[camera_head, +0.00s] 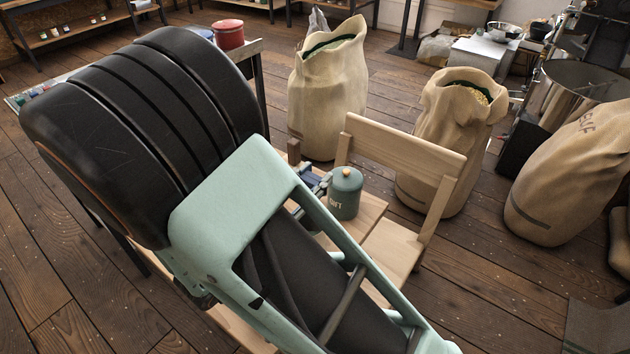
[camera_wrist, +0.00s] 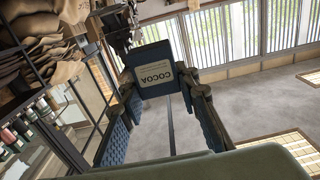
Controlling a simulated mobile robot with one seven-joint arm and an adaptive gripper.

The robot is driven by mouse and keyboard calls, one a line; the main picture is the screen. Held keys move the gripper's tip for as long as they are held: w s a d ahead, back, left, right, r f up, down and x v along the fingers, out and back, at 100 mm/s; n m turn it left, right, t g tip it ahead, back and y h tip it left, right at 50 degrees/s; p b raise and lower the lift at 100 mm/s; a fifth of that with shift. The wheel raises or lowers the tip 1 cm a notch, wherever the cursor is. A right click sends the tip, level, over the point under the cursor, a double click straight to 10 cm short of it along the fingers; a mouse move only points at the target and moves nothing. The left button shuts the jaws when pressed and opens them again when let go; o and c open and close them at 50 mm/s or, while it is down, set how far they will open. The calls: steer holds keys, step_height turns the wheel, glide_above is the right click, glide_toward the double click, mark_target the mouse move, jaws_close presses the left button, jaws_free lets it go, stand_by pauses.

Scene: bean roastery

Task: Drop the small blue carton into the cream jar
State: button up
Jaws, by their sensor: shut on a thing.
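The small blue carton (camera_wrist: 153,56), with a pale label reading COCOA, is between the fingertips of my gripper (camera_wrist: 164,90) in the wrist view. The label's letters appear upside down there. The fingers are shut on the carton and hold it up, with the floor and windows far behind it. In the head view my arm covers much of the middle, and only a small part of the gripper shows near a dark green canister. I cannot make out a cream jar in either view; my arm may hide it.
A red pot (camera_head: 228,35) stands behind my arm. Open sacks (camera_head: 328,90) stand on the floor beyond.

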steer(key=shift+w+d+r, duration=0.1)
steer(key=shift+w+d, duration=0.2)
step_height(320, 180, down, 6)
steer(key=b, duration=0.5)
steer(key=o, duration=1.1)
steer(key=shift+s+a, duration=0.1)
steer(key=v, duration=1.1)
steer(key=shift+s+a, duration=0.25)
steer(key=shift+s, duration=0.1)
steer(key=shift+w, duration=0.15)
